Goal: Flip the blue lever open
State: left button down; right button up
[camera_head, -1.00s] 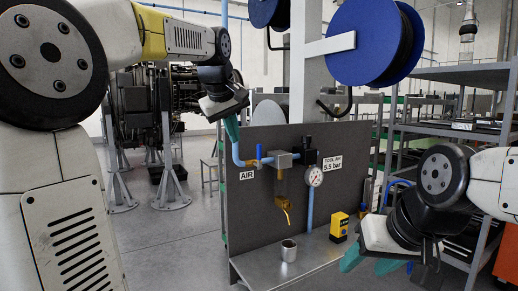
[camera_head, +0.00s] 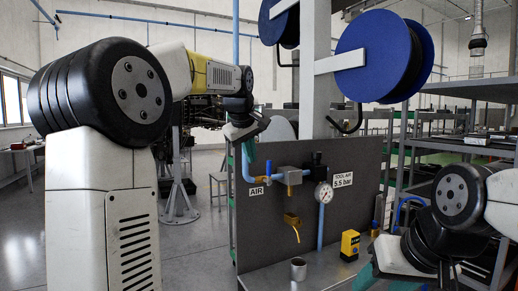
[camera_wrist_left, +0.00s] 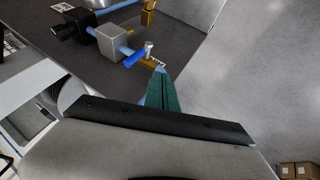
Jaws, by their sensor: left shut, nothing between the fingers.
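The blue lever (camera_head: 268,168) stands upright on the air pipe, just left of a grey block (camera_head: 291,176) on the dark panel. In the left wrist view the blue lever (camera_wrist_left: 134,60) sits beside a brass fitting. My left gripper (camera_head: 249,152) is shut and empty, pointing down just left of the lever and slightly above it. In the left wrist view its green fingers (camera_wrist_left: 159,72) end close to the fitting and the lever; I cannot tell if they touch. My right gripper (camera_head: 366,276) is low at the right, partly cut off by the frame edge.
A pressure gauge (camera_head: 323,193) and a brass tap (camera_head: 292,221) are on the panel (camera_head: 262,232). A metal cup (camera_head: 298,269) and a yellow device (camera_head: 350,244) stand on the shelf below. A blue hose reel (camera_head: 378,58) hangs above.

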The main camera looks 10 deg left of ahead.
aim_at(269, 168)
pick_arm(q)
jog(key=w+d+f, duration=0.3)
jog(key=w+f, duration=0.1)
jog(key=w, duration=0.2)
jog(key=shift+s, duration=0.1)
dwell(0.4)
